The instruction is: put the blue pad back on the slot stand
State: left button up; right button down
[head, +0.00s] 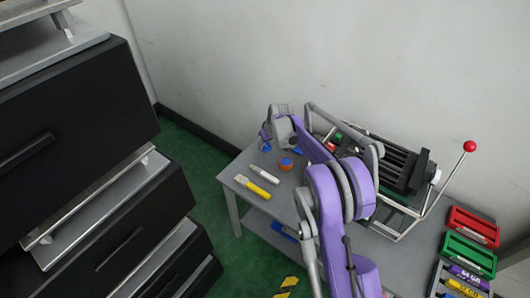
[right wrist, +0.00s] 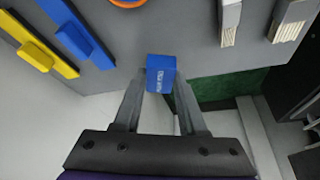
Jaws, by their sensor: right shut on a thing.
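My right gripper (head: 266,141) is at the far left end of the grey table, at the end of my purple arm. The pad also shows small in the head view (head: 266,148). A rack (head: 437,278) at the table's right end, possibly the slot stand, holds red, green, purple and yellow labelled pieces; its lower part is cut off. My left gripper is not in view.
A dark slatted fixture (head: 395,160) with a red-ball lever (head: 469,147) stands at the back. A yellow-handled brush (head: 252,187), a white brush (head: 265,174) and an orange-and-blue round thing (head: 286,164) lie near the left end. Black drawers (head: 70,150) stand open at left.

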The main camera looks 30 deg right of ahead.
aim_at(266, 150)
jog(key=shift+f+b, duration=0.45)
jog(key=shift+f, duration=1.45)
jog(key=shift+f, duration=0.15)
jog(key=shift+c, duration=2.3)
grip_release()
